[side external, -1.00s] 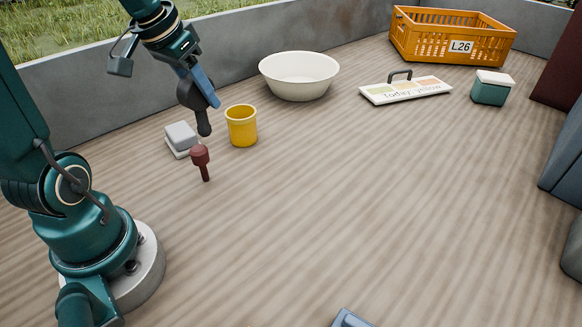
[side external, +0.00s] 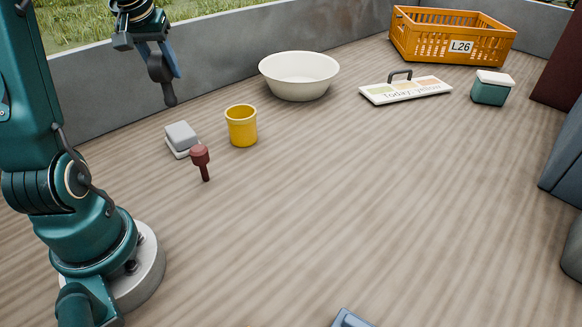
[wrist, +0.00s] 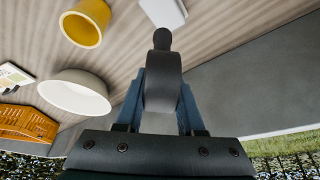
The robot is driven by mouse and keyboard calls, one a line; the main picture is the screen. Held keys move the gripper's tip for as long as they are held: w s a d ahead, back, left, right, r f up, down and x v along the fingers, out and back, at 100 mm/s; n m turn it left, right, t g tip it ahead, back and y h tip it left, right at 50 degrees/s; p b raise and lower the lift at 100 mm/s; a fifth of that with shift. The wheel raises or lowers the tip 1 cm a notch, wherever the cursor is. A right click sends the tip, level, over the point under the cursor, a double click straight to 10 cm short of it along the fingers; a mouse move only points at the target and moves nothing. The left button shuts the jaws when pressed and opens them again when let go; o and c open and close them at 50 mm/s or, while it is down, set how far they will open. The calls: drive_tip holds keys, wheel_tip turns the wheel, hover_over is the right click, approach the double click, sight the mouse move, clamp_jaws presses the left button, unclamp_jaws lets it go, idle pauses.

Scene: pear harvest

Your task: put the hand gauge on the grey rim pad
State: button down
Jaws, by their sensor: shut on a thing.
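The hand gauge (side external: 161,72) is a dark grey tool with a broad rounded body and a narrow round-ended stem. My gripper (side external: 167,60) is shut on it and holds it up in the air near the grey wall, stem pointing down. In the wrist view, the gauge (wrist: 163,86) sits between the blue fingers and hides part of them. A grey block on a white base (side external: 181,136) lies on the surface, below and beyond the stem in the side view. I cannot tell whether this is the grey rim pad; no other pad shows clearly.
A white bowl (side external: 299,76), a sign board (side external: 405,91), a teal box (side external: 491,91) and an orange crate (side external: 452,35) are farther right. The grey wall (side external: 225,55) runs behind. The middle is clear.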

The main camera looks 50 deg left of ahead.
sight(172, 94)
drive_tip(key=shift+f, duration=3)
drive_tip(key=shift+f, duration=0.1)
drive_tip(key=c, duration=0.5)
unclamp_jaws()
